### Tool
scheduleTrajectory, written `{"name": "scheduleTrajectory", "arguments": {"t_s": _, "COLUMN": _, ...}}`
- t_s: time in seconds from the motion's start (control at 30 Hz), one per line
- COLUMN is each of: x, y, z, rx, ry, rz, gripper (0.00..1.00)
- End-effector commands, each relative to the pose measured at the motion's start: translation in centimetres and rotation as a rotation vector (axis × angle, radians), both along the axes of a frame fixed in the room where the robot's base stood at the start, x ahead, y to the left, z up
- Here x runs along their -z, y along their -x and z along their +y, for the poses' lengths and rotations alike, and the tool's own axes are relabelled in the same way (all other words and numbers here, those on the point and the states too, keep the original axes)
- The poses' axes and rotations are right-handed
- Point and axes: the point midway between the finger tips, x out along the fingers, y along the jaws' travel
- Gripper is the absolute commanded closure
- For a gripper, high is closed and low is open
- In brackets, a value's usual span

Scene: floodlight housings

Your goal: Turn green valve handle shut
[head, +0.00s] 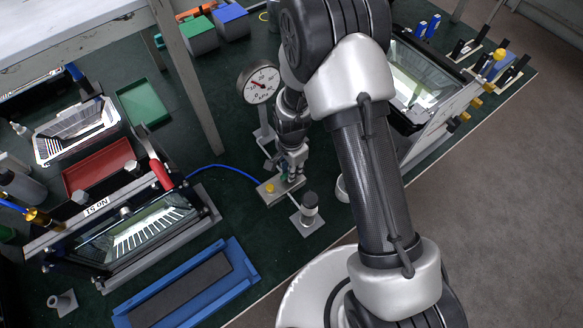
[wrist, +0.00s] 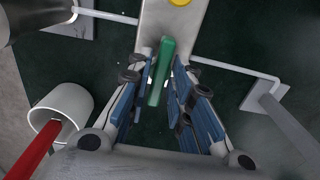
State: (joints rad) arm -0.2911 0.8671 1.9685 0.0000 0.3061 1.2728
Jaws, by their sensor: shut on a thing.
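The green valve handle (wrist: 162,68) is a narrow bar. In the wrist view it runs lengthwise between the two blue-padded fingers of my gripper (wrist: 160,88), which is closed on it. The handle sits at the end of a pale valve block (wrist: 178,28) with a yellow button on top. In the head view my gripper (head: 291,172) reaches down onto that block (head: 272,194), and the handle is too small and covered to make out there.
A pressure gauge (head: 261,84) stands close behind my gripper. A small capped post (head: 308,208) stands just in front. A floodlight housing (head: 140,235) with a red lever lies left, and a blue-framed tray (head: 243,262) lies front left. In the wrist view thin pipes (wrist: 235,68) flank the block.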

Motion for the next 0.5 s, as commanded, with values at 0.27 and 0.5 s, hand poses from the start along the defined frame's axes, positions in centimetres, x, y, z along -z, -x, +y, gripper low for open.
{"name": "scheduleTrajectory", "arguments": {"t_s": 0.27, "x": -0.06, "y": -0.06, "z": 0.02, "rx": 0.013, "ry": -0.001, "rz": -0.002, "gripper": 1.00}}
{"name": "scheduleTrajectory", "arguments": {"t_s": 0.5, "x": -0.06, "y": -0.06, "z": 0.02, "rx": 0.012, "ry": -0.001, "rz": -0.002, "gripper": 0.77}}
